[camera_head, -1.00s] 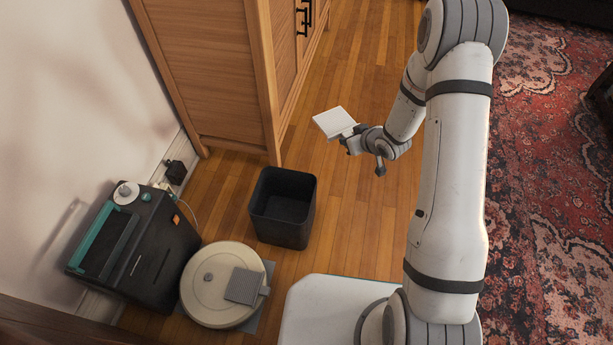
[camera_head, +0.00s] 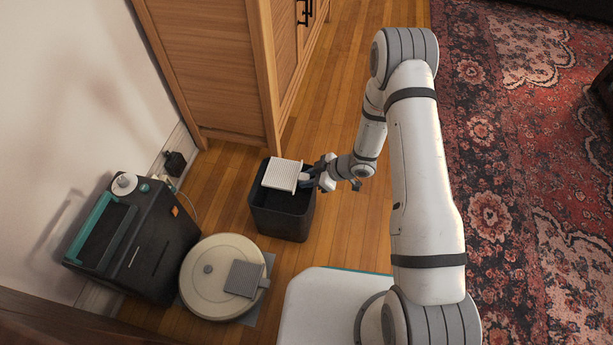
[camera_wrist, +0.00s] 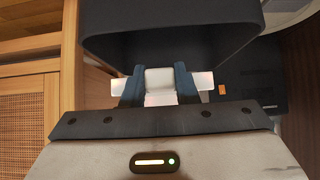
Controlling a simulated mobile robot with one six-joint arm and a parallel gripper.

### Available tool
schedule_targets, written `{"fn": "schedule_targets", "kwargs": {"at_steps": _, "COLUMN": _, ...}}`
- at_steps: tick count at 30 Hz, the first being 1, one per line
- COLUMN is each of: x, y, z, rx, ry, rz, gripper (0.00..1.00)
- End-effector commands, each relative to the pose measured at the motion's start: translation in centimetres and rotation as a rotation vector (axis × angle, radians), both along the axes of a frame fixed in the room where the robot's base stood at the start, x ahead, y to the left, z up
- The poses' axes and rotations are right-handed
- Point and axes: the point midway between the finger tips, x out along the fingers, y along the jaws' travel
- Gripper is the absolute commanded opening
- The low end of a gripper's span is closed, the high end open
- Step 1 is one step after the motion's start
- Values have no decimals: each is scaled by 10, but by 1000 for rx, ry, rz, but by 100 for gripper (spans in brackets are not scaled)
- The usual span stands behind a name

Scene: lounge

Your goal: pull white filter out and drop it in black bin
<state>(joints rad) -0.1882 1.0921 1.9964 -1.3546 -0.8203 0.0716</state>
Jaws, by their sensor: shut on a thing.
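The white filter (camera_head: 282,174) is a flat, ribbed, pale panel. My gripper (camera_head: 308,180) is shut on its right end and holds it over the open top of the black bin (camera_head: 281,222). The filter covers part of the bin's opening. In the wrist view, my gripper (camera_wrist: 160,85) has its two dark fingers closed on a white part of the filter (camera_wrist: 158,78), with pale edges showing on both sides. The black bin (camera_wrist: 170,18) fills the top of that view. The height of the filter above the rim is hard to judge.
A round cream robot vacuum (camera_head: 208,292) with a grey ribbed pad (camera_head: 245,279) sits left of the bin. A dark dock with teal trim (camera_head: 150,250) stands by the wall. A wooden cabinet (camera_head: 205,70) is behind the bin.

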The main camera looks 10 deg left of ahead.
Motion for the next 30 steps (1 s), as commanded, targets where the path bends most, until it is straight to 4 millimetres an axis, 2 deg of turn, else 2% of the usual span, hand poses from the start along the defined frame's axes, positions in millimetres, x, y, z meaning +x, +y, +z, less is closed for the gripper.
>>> {"fn": "schedule_targets", "kwargs": {"at_steps": 1, "x": 0, "y": 0, "z": -12, "rx": 0, "ry": 0, "rz": 0, "gripper": 5}}
{"fn": "schedule_targets", "kwargs": {"at_steps": 4, "x": 0, "y": 0, "z": -19, "rx": 0, "ry": -1, "rz": -1, "gripper": 5}}
{"fn": "schedule_targets", "kwargs": {"at_steps": 14, "x": 1, "y": -1, "z": -19, "rx": 0, "ry": -1, "rz": -2, "gripper": 5}}
{"fn": "schedule_targets", "kwargs": {"at_steps": 15, "x": 1, "y": -1, "z": -19, "rx": 0, "ry": -1, "rz": -2, "gripper": 30}}
{"fn": "schedule_targets", "kwargs": {"at_steps": 23, "x": 1, "y": -1, "z": -19, "rx": 0, "ry": -1, "rz": -3, "gripper": 51}}
{"fn": "schedule_targets", "kwargs": {"at_steps": 30, "x": 1, "y": -2, "z": -19, "rx": 0, "ry": -1, "rz": -4, "gripper": 52}}
